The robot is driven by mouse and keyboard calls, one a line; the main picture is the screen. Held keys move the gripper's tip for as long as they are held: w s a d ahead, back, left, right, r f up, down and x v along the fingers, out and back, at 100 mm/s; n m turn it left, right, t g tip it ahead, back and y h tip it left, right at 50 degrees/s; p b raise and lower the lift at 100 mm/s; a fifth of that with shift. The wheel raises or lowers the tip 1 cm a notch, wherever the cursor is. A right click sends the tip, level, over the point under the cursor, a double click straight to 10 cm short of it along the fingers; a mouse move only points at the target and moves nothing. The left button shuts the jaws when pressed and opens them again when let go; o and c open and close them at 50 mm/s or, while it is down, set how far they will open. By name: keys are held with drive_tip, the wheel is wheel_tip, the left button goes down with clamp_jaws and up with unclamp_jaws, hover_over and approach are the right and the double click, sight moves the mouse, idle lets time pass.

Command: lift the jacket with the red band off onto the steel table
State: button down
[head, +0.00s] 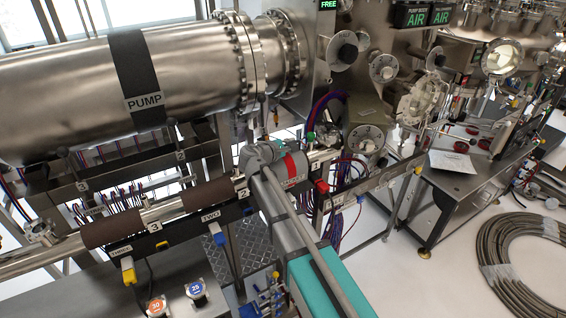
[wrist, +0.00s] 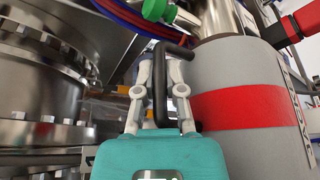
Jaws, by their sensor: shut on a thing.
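The jacket with the red band (head: 297,166) is grey and sits in line with the pipe in the middle of the head view. It fills the right of the wrist view (wrist: 245,138), with a black handle (wrist: 160,70) on its near side. My gripper (wrist: 160,88) is shut on this handle. In the head view my arm hides the fingers and much of the jacket. I cannot tell whether the jacket is clear of the pipe. A steel work surface (head: 62,292) shows at the lower left, and a steel table (head: 461,190) stands at the right.
Two brown jackets (head: 113,228) (head: 208,195) wrap the pipe to the left. The large PUMP cylinder (head: 190,75) is above. A green knob (wrist: 157,9) and a red part (wrist: 301,20) are close to my gripper. Coiled hose (head: 515,265) lies on the floor at right.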

drive_tip(key=shift+r, duration=0.15)
wheel_tip(320, 180, up, 12)
drive_tip(key=p, duration=1.3)
drive_tip(key=s+d+b, duration=0.1)
drive_tip(key=s+d, duration=0.9)
drive_tip(key=s, duration=0.5)
drive_tip(key=shift+f, duration=0.2)
drive_tip(key=shift+w+r, duration=0.1)
wheel_tip(320, 180, up, 10)
drive_tip(key=p, duration=1)
idle(0.7)
drive_tip(key=shift+f, duration=0.25)
